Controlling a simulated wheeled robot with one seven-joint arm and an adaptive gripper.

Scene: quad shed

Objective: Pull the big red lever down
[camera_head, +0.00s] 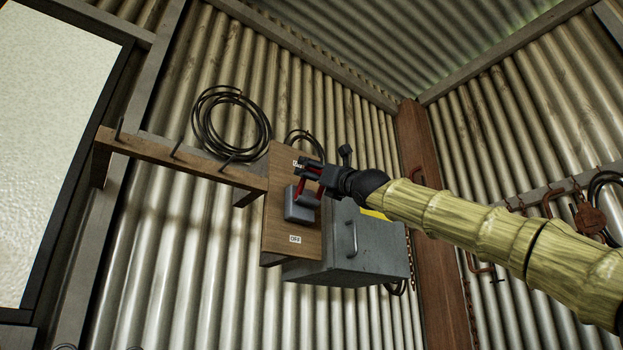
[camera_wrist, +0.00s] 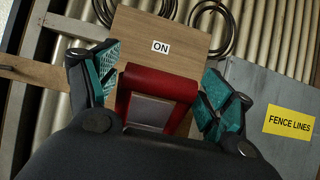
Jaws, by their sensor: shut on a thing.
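The red lever (camera_head: 302,188) is a U-shaped handle on a grey switch box (camera_head: 297,207), fixed to a wooden board (camera_head: 283,222). The lever is up, close to the ON label (camera_wrist: 161,47); the OFF label (camera_head: 295,239) is lower on the board. In the wrist view the lever's red crossbar (camera_wrist: 160,83) lies between the teal-padded fingers of my gripper (camera_wrist: 158,88). My gripper (camera_head: 309,172) is shut on the lever, with one finger at each side. In the head view the fingers partly hide the handle.
A grey metal box (camera_head: 372,247) with a yellow FENCE LINES label (camera_wrist: 290,122) stands out just right of the board. A wooden rail (camera_head: 185,160) with hooks and coiled black cable (camera_head: 232,125) are on the left. Chains and tools hang on the right wall.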

